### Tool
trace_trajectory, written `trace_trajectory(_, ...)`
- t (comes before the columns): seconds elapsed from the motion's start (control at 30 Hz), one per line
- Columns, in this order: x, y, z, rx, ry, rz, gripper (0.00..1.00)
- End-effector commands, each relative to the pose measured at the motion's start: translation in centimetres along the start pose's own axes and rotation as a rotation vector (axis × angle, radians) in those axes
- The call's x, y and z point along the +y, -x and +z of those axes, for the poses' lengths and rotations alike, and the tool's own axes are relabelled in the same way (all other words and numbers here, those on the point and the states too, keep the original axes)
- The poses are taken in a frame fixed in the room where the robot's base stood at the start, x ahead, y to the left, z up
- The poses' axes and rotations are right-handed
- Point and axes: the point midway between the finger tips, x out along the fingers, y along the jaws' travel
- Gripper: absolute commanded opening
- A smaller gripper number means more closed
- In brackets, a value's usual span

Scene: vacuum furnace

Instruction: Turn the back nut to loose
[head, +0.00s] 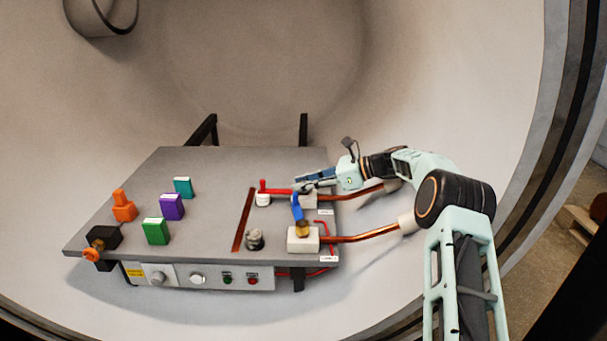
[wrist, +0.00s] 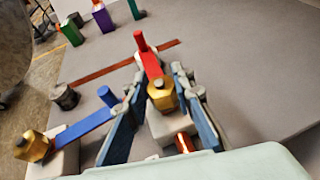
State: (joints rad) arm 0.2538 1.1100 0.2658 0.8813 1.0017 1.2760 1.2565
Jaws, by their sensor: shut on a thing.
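The back nut (wrist: 162,93) is a brass hex nut at the near end of a red bar (wrist: 148,62), seen in the wrist view. In the head view my gripper hides it. My gripper (wrist: 157,88) has one blue-grey finger on each side of this nut and is shut on it. In the head view my gripper (head: 300,187) reaches in from the right, low over the back terminal block. The front brass nut (head: 302,229) sits apart on the front white block, at the end of a blue bar (head: 297,206); it also shows in the wrist view (wrist: 34,146).
Orange, green, purple and teal pieces (head: 172,207) stand on the left of the grey table (head: 210,165). A dark post (head: 255,240) stands by the front block. Copper rods (head: 365,234) run right from the blocks. The curved furnace wall surrounds the table.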

Motion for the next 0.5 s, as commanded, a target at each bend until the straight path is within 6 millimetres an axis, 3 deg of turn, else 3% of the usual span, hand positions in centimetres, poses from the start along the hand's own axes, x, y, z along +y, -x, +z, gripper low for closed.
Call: trace_trajectory(0.5, 0.19, -0.14, -0.31, 0.005, 0.029, 0.084, 0.0)
